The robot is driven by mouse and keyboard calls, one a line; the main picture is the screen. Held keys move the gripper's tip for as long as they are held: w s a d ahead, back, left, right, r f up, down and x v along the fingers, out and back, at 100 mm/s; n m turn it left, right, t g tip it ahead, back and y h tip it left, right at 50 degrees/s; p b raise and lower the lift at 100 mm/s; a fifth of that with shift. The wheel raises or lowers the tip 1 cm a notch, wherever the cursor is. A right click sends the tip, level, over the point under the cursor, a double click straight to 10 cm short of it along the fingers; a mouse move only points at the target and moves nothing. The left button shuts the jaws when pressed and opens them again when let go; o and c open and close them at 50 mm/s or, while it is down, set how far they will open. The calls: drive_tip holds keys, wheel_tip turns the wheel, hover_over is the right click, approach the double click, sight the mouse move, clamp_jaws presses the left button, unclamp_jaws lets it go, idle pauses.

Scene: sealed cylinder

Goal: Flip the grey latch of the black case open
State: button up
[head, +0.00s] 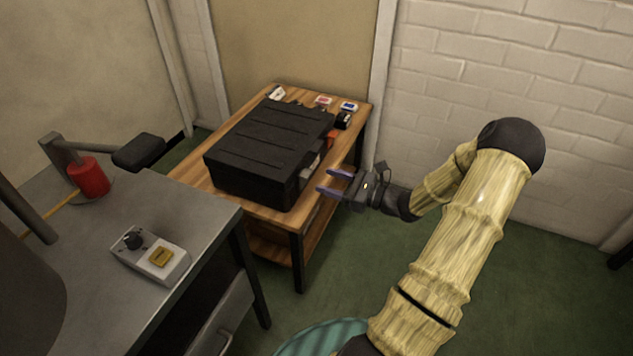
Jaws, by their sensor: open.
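The black case (265,145) lies closed on a wooden table (196,178), with ridges across its lid. Its right side faces my gripper. A small light grey patch (309,167) shows on that side; I cannot tell whether it is the grey latch or what position it is in. My gripper (329,182) is open and empty, just right of the case's front right corner. Its two purple fingers point left toward the case and look apart from it.
Small items, including a white and red one (323,100) and a blue and white one (349,106), lie behind the case. A grey metal desk (90,290) at left holds a red cylinder (89,177) and a control box (150,256). Green floor (350,270) is open below my arm.

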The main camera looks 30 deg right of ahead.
drive_tip(key=b+x, duration=0.1)
drive_tip(key=x, duration=0.3)
drive_tip(key=shift+w+a, duration=0.15)
drive_tip(key=shift+a, duration=0.05)
drive_tip(key=c, duration=1)
